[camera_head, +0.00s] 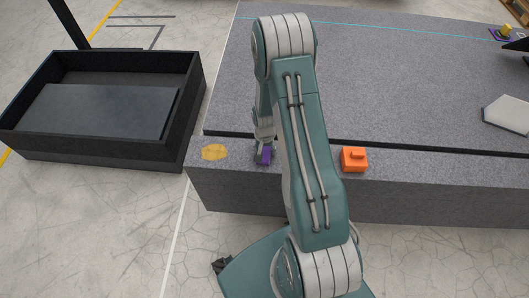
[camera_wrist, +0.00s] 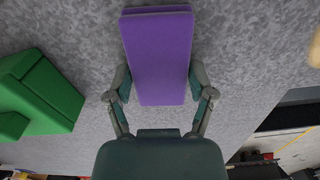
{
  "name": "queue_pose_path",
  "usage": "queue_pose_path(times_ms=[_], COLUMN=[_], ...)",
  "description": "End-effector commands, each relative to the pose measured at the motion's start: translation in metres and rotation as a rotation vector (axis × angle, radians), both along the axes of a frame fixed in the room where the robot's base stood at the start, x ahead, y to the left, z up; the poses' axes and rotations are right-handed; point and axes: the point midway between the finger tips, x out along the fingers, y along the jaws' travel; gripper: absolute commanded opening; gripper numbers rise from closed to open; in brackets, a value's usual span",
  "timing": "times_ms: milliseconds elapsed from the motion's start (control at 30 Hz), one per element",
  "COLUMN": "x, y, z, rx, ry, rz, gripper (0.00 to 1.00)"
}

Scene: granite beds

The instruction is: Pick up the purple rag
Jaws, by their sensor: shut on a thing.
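The purple rag (camera_wrist: 160,55) is a folded, block-like purple piece in the middle of the wrist view. In the head view my gripper (camera_head: 264,143) points down at the rag from above. I cannot tell whether the rag still touches the granite.
A yellow disc (camera_head: 214,152) lies left of the rag. An orange block (camera_head: 354,159) with a raised top sits to the right. A green block (camera_wrist: 40,95) shows in the wrist view. A black open bin (camera_head: 60,148) stands at the left. The granite bed (camera_head: 400,85) is mostly clear behind.

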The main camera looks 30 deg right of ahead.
Motion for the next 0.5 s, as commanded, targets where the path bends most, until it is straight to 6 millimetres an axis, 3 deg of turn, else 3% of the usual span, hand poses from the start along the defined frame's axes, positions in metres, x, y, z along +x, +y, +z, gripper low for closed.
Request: queue_pose_path(times_ms=[267, 433, 500], x=[0.0, 0.0, -0.009], y=[0.0, 0.0, -0.002], z=[0.007, 0.031, 0.041], rx=[0.001, -0.001, -0.001], ry=[0.001, -0.002, -0.001], rz=[0.0, 0.0, -0.002], gripper=[0.38, 0.38, 0.38])
